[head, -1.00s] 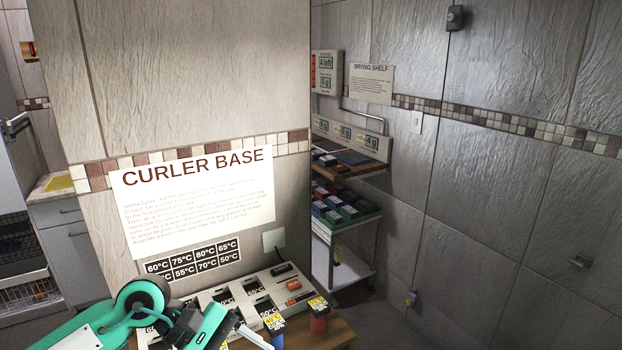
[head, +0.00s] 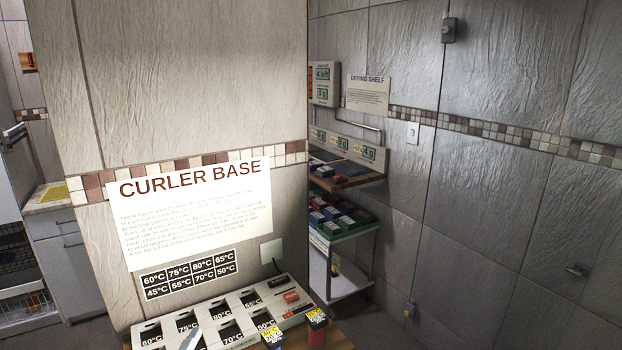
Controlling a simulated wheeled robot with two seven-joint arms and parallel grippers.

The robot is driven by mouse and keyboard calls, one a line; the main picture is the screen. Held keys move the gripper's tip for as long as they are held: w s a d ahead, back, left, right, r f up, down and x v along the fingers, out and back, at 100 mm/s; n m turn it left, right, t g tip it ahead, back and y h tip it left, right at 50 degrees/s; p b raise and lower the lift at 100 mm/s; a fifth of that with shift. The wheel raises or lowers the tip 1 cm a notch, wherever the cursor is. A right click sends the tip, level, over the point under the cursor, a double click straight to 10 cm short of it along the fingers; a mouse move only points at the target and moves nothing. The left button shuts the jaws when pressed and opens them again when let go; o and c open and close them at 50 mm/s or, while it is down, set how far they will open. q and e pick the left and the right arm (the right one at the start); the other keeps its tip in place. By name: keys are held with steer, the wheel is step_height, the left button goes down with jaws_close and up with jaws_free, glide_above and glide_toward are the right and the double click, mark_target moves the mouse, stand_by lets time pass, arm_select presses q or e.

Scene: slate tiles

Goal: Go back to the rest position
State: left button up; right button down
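The white curler base (head: 290,322) stands on a wooden surface against the tiled pillar, with temperature-marked slots and an orange switch at its right end. A blue block with a yellow label (head: 271,337) and a red block with a yellow label (head: 316,325) stand at its front right edge. A pale slanted piece at the bottom edge looks like a fingertip of my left gripper (head: 191,340), in front of the base. The rest of that gripper is out of frame, so its opening is hidden. My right gripper is not in view.
A sign reading CURLER BASE (head: 190,210) and a temperature chart (head: 190,275) are on the pillar. A drying shelf (head: 345,182) and a white cart with several coloured blocks (head: 345,232) stand at the back. The right-hand wall side is clear.

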arm_select(q)
steer(key=s+a+f+n+g+y, duration=0.35)
steer(key=s+f+n+g, duration=0.45)
steer(key=f, duration=0.6)
steer(key=s+f+n+g+h, duration=0.2)
steer(key=s+f+n+g, duration=0.35)
steer(key=s, duration=0.95)
step_height(320, 180, down, 34)
steer(key=m+g, duration=0.1)
steer(key=g, duration=0.2)
steer(key=s+a+f, duration=0.2)
steer(key=s+f, duration=0.7)
steer(key=s, duration=0.1)
steer(key=s+a+f, duration=0.1)
steer(key=s+f, duration=0.9)
steer(key=shift+a+g+y, duration=0.35)
steer(key=shift+m, duration=0.25)
